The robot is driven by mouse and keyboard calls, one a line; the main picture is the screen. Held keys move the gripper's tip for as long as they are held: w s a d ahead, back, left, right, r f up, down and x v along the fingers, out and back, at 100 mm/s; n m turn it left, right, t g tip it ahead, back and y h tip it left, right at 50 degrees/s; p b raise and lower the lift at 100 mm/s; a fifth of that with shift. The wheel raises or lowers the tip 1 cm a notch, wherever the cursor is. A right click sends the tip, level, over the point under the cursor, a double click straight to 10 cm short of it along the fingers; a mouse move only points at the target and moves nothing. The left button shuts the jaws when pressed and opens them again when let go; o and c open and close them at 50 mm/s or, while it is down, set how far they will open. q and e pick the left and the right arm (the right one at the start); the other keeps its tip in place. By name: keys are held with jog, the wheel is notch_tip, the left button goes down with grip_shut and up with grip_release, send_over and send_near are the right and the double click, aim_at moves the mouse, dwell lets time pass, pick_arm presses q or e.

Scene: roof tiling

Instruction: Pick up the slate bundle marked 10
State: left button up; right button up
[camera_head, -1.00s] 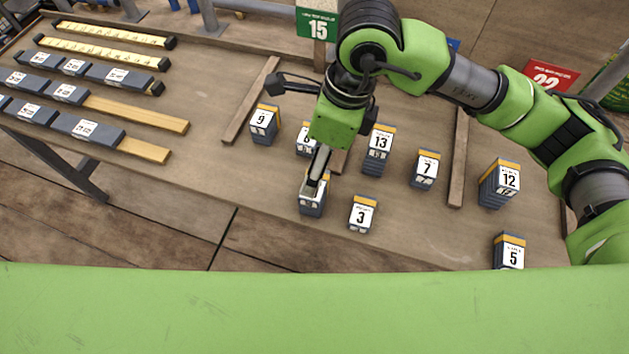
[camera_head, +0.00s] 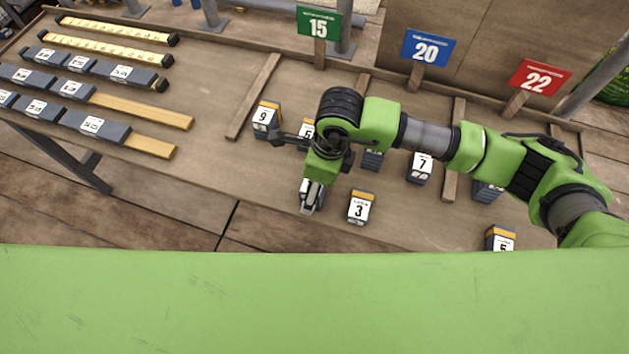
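My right arm comes in from the right, and its gripper (camera_head: 311,201) points down at the table's front edge. It is over a small grey slate bundle (camera_head: 308,195) left of the bundle marked 3 (camera_head: 360,207). The gripper covers most of this bundle, so I cannot read its number. I cannot tell whether the fingers are closed on it or only around it. No readable label says 10 in this view. My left gripper is not in view.
Bundles marked 9 (camera_head: 267,118), 7 (camera_head: 420,168) and 5 (camera_head: 500,240) stand around; others are partly behind my arm. Wooden strips divide the table. Signs 15 (camera_head: 318,23), 20 (camera_head: 428,48) and 22 (camera_head: 539,77) stand behind. Slate rows (camera_head: 90,124) lie left.

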jog(key=shift+a+f, duration=0.1)
jog(key=shift+f, duration=0.5)
jog(key=c, duration=1.6)
jog(key=shift+w+r, duration=0.1)
jog(key=shift+r, duration=0.15)
